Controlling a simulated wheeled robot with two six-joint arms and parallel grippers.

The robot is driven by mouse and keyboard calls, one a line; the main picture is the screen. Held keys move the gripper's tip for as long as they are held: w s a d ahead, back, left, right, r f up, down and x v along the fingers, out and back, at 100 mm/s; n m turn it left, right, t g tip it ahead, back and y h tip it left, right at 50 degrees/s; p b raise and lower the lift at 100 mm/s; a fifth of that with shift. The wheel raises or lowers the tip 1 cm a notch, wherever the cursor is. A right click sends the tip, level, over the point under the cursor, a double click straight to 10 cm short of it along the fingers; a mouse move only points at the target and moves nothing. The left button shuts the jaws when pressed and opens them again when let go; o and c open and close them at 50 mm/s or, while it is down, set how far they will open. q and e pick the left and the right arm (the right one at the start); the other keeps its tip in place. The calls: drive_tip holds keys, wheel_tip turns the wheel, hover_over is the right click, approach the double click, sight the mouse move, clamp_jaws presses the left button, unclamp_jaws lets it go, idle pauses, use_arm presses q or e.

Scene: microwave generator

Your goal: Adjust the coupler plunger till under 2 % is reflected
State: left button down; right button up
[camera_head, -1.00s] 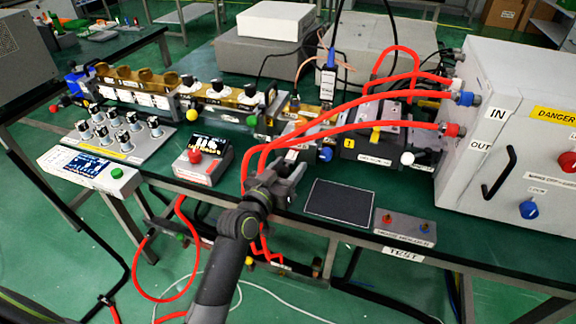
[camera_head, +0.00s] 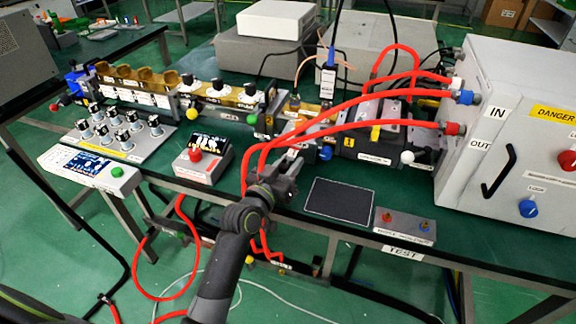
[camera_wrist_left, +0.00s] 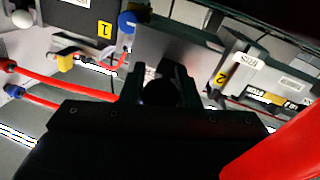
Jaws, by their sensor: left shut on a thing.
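My left gripper (camera_head: 286,168) is at the front edge of the bench, in the middle of the head view. In the left wrist view its fingers (camera_wrist_left: 160,80) are shut around a dark round knob (camera_wrist_left: 160,93). I cannot read a label on this knob or tell for certain that it is the coupler plunger. The gripper hides the knob in the head view. A small box with a red button (camera_head: 195,155) has a lit display, and a panel with a blue screen (camera_head: 88,165) stands at left. Their figures are too small to read. My right gripper is not in view.
Red hoses (camera_head: 345,101) arch over the bench close to my left gripper, into a grey cabinet (camera_head: 505,130). A blue knob (camera_head: 326,153) and a white knob (camera_head: 407,157) stick out nearby. A black mat (camera_head: 340,201) lies right of the gripper.

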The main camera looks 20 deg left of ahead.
use_arm(q)
drive_tip(key=shift+w, duration=0.1)
drive_tip(key=c, duration=1.1)
unclamp_jaws()
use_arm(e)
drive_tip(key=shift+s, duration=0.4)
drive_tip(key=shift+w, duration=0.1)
use_arm(q)
drive_tip(key=shift+s+f, duration=0.1)
drive_tip(key=shift+s, duration=0.2)
drive_tip(key=b+v, duration=0.2)
drive_tip(key=v, duration=1.5)
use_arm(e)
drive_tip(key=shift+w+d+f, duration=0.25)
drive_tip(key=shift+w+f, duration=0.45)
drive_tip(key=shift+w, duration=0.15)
use_arm(q)
drive_tip(key=shift+w+a, duration=0.1)
